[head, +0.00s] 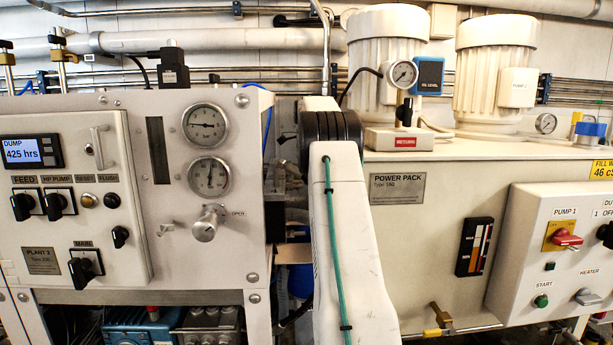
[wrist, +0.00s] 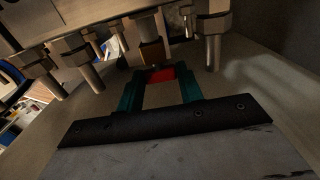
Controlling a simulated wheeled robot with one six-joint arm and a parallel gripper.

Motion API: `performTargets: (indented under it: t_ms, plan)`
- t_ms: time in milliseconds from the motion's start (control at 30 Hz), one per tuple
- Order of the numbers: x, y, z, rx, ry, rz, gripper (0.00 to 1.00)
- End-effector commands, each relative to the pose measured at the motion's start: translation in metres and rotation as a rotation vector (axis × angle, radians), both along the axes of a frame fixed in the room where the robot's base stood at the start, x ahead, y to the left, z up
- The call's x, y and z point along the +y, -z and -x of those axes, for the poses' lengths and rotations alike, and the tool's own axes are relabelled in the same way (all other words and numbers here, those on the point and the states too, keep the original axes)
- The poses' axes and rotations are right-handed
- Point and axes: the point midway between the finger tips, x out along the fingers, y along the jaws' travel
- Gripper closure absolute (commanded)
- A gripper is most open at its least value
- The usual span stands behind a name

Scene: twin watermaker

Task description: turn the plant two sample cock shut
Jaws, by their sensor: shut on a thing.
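In the wrist view, my gripper (wrist: 160,82) has two teal fingers shut on a small red handle (wrist: 161,75). The handle sits under a brass-brown fitting (wrist: 152,50), which looks like the sample cock. The handle's ends are partly hidden between the fingertips, and I cannot tell its exact angle. My arm covers the middle of that view and hides the cock and my gripper.
Metal fittings with downward stubs hang close on both sides of the fingers, one at right (wrist: 212,40) and one at left (wrist: 78,60). In the head view the power pack (head: 430,230) stands right of my arm. A round knob (head: 207,224) is on the plant's front.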

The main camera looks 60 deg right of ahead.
Motion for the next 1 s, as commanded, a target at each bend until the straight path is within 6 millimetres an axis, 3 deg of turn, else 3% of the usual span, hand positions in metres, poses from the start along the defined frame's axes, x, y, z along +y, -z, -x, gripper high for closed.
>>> performTargets:
  t_ms: [333, 367, 433, 767, 1000]
  plan:
    - [-0.001, -0.002, -0.001, -0.002, 0.000, 0.002, 0.86]
    - [-0.001, -0.002, -0.001, -0.002, 0.000, 0.002, 0.61]
    - [-0.001, -0.001, -0.001, -0.002, 0.000, 0.002, 0.42]
    - [-0.001, -0.003, -0.001, -0.001, 0.000, 0.001, 0.42]
    - [-0.002, -0.038, -0.001, -0.002, 0.000, 0.002, 0.42]
